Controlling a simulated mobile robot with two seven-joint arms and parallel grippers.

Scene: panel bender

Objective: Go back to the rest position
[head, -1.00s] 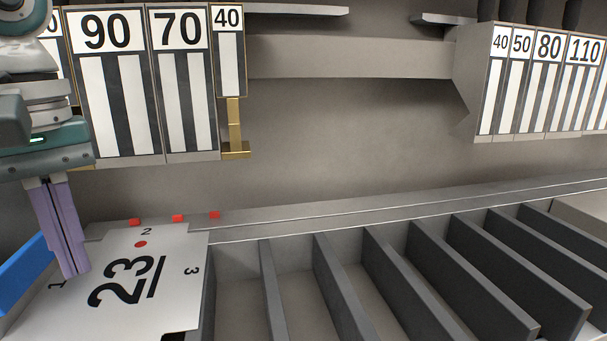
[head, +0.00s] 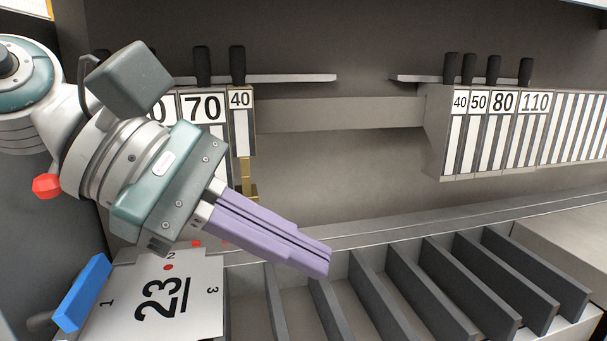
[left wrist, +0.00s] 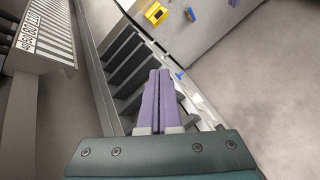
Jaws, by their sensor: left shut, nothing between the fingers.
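My left gripper (head: 322,262) has two purple fingers pressed together with nothing between them. In the head view it hangs in the air, pointing right and down over the slotted rack. In the left wrist view the fingers (left wrist: 160,75) also look shut. The white plate (head: 165,300) marked 23 lies flat at the lower left, apart from the gripper. My right gripper is in neither view.
Grey divider walls (head: 440,280) form open slots at the lower right. Striped tool segments marked 70 (head: 202,108) and 110 (head: 535,104) hang above. A blue block (head: 82,292) sits at the plate's left edge. A red knob (head: 46,186) is at the left.

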